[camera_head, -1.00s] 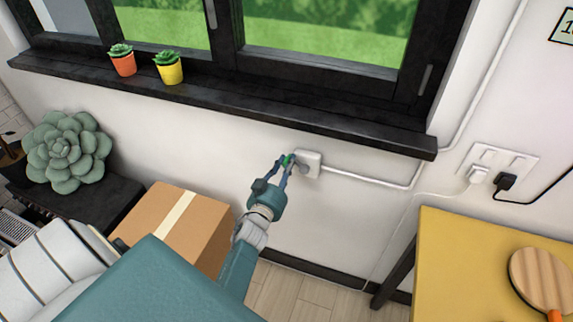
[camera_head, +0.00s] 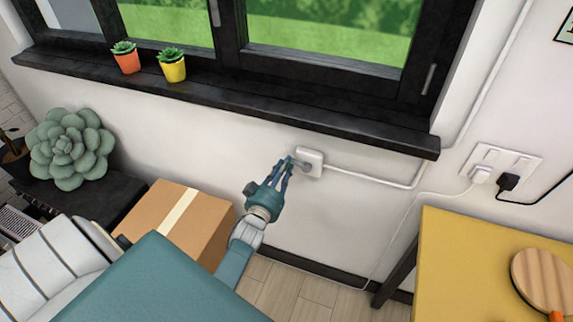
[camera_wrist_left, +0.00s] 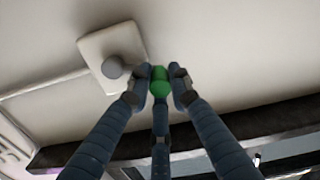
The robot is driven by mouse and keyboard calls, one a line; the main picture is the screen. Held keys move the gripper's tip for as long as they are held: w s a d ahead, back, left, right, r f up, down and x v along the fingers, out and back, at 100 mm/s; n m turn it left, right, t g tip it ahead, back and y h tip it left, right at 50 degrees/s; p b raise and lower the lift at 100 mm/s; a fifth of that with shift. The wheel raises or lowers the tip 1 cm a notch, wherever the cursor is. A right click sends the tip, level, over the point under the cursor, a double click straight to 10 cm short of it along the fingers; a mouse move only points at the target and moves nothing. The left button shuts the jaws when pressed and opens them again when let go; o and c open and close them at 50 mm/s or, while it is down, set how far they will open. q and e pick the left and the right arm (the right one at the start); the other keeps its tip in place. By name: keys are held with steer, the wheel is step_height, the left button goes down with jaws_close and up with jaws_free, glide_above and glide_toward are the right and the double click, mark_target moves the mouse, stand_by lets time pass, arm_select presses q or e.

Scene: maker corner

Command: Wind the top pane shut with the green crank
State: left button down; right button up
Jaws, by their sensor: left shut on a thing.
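The green crank knob (camera_wrist_left: 159,82) sits between the fingertips of my left gripper (camera_wrist_left: 160,88) in the left wrist view, and the fingers are shut on it. In the head view my left gripper (camera_head: 283,168) reaches up to the white wall box (camera_head: 311,162) below the sill, and its fingers hide the knob. The box also shows in the left wrist view (camera_wrist_left: 97,50), with a grey round hub (camera_wrist_left: 114,67) on its face. The dark-framed window (camera_head: 330,50) is above; its top pane is out of view. My right gripper is not in view.
Orange (camera_head: 127,63) and yellow (camera_head: 173,71) plant pots stand on the black sill (camera_head: 240,103). A cardboard box (camera_head: 155,212) is below left. A yellow table (camera_head: 465,250) with a wooden paddle (camera_head: 540,280) is at the right. A white conduit (camera_head: 370,180) runs right from the wall box.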

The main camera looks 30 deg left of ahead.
arm_select(q)
step_height(320, 180, down, 2)
steer(key=n, duration=0.2)
steer(key=shift+a+n+b, duration=0.15)
steer(key=shift+n+b, duration=0.15)
steer(key=shift+n, duration=0.1)
steer(key=shift+w+d+f+n+b, duration=0.1)
steer(key=shift+d+f+n+b, duration=0.25)
steer(key=shift+f+n+b, duration=0.95)
steer(key=shift+d+f+n+b, duration=0.35)
steer(key=shift+f+n, duration=0.05)
steer(key=shift+n, duration=1.7)
steer(key=shift+w+d+f+n+b, duration=0.1)
steer(key=shift+d+f+n+b, duration=0.25)
steer(key=shift+f+n+b, duration=0.95)
steer(key=shift+r+n+p, duration=0.4)
steer(key=shift+p, duration=0.1)
steer(key=c, duration=1.6)
jaws_free()
steer(key=shift+o, duration=0.2)
steer(key=shift+r, duration=0.1)
steer(key=shift+s, duration=0.1)
